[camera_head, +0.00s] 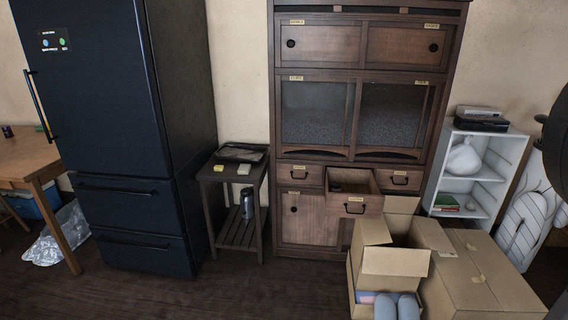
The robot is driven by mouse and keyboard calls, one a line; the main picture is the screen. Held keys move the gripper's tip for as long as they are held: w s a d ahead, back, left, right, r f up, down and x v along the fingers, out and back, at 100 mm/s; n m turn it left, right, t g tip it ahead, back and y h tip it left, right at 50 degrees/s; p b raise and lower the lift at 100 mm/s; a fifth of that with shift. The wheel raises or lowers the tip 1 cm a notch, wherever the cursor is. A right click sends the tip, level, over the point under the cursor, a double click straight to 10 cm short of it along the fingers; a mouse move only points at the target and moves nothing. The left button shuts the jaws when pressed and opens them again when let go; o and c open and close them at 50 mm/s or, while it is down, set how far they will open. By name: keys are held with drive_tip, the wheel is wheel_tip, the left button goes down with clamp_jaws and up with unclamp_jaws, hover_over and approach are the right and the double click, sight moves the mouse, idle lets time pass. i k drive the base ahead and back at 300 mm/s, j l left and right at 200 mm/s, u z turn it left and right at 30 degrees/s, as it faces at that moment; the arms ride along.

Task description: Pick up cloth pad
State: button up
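A small dark side table (208,173) stands between the fridge and the wooden cabinet. On its top lie a small yellow block-like item (219,169) at the front left and a small pale item (244,168) to its right. Behind them lies a dark flat tray-like thing (241,153). Either small item could be the cloth pad; they are too small for me to tell which. I cannot make out my gripper in this view.
A dark fridge (108,130) stands left of the side table. The wooden cabinet (315,215) has one drawer (354,208) pulled out. Open cardboard boxes (393,261) crowd the floor at right. Floor before the side table is clear.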

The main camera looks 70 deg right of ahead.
sight(244, 169)
drive_tip(key=z, duration=1.35)
